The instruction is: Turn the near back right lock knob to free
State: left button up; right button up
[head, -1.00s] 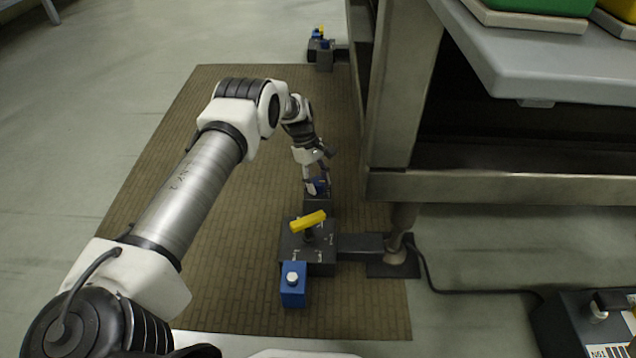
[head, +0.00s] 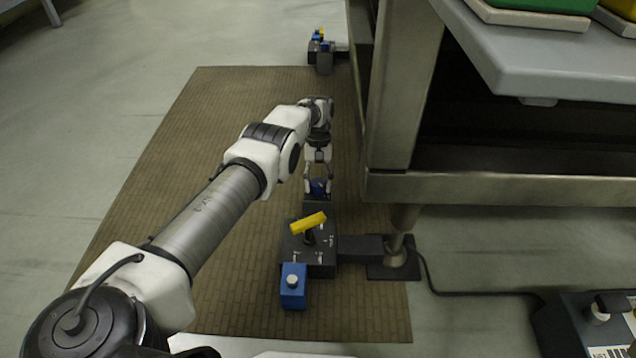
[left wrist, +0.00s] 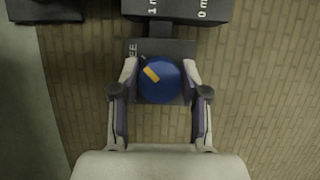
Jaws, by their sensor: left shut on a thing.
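The lock knob (left wrist: 160,88) is a round blue disc with a yellow mark on a dark block (left wrist: 178,48). The mark points to the upper left, toward partly hidden lettering ending in "EE". In the head view the knob (head: 318,187) shows small, behind the yellow-handled unit. My left gripper (head: 317,188) reaches down to it. In the left wrist view its fingers (left wrist: 160,76) press on both sides of the knob, shut on it. My right gripper is not in view.
In front of the knob stands a dark unit with a yellow handle (head: 309,223) and a blue box (head: 293,287). A metal frame leg (head: 403,225) and cable stand to the right. A similar unit (head: 320,52) is farther back. The brown mat (head: 220,290) is clear at left.

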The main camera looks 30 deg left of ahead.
aim_at(317, 183)
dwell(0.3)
pick_arm(q)
jog(key=o, duration=1.1)
jog(key=shift+o, duration=0.2)
notch_tip(317, 183, up, 10)
jog(key=shift+f, duration=0.1)
